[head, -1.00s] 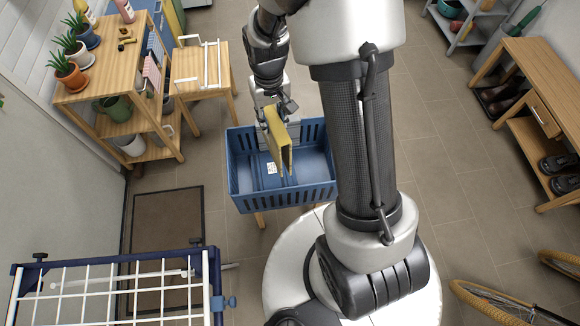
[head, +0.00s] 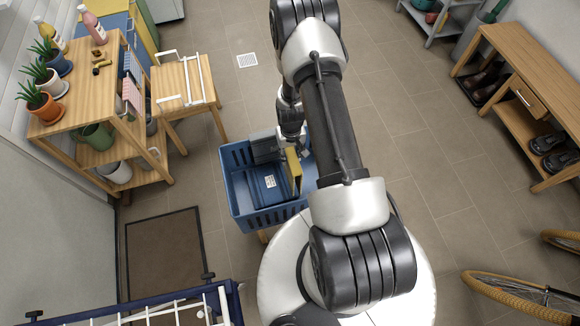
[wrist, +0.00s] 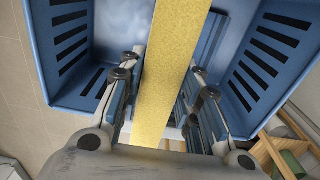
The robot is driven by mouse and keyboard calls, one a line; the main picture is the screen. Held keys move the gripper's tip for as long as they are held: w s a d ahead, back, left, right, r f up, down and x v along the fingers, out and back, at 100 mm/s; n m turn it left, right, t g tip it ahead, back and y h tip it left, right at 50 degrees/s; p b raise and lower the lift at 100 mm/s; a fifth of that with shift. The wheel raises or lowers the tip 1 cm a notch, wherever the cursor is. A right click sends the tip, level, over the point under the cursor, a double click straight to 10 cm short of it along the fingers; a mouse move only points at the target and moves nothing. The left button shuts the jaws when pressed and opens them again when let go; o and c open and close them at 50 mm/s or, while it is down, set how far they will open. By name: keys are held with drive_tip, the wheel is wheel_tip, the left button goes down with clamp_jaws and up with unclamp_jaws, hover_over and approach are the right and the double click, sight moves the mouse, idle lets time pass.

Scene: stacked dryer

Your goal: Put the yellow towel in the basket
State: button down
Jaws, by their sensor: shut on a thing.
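The yellow towel (head: 294,172) is a flat folded piece, held upright on edge inside the right half of the blue basket (head: 237,205) in the head view. My gripper (head: 291,143) is above it, largely hidden by my arm. In the wrist view the yellow towel (wrist: 172,60) runs between the two fingers of my gripper (wrist: 165,85), which are shut on it. The slotted walls of the blue basket (wrist: 68,45) show on both sides of it. I cannot tell whether the towel touches the basket floor.
A blue item with a white label (head: 266,186) lies in the basket. A wooden shelf with potted plants (head: 88,100) and a small wooden table (head: 178,92) stand to the left. A white drying rack (head: 190,310) is at lower left. A wooden bench (head: 520,90) is at right.

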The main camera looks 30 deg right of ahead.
wheel_tip(320, 180, down, 8)
drive_tip(key=b, duration=0.1)
drive_tip(key=shift+r+b, duration=0.15)
drive_tip(key=shift+b, duration=0.25)
drive_tip(key=shift+f+b, duration=0.4)
drive_tip(key=c, duration=1.2)
unclamp_jaws()
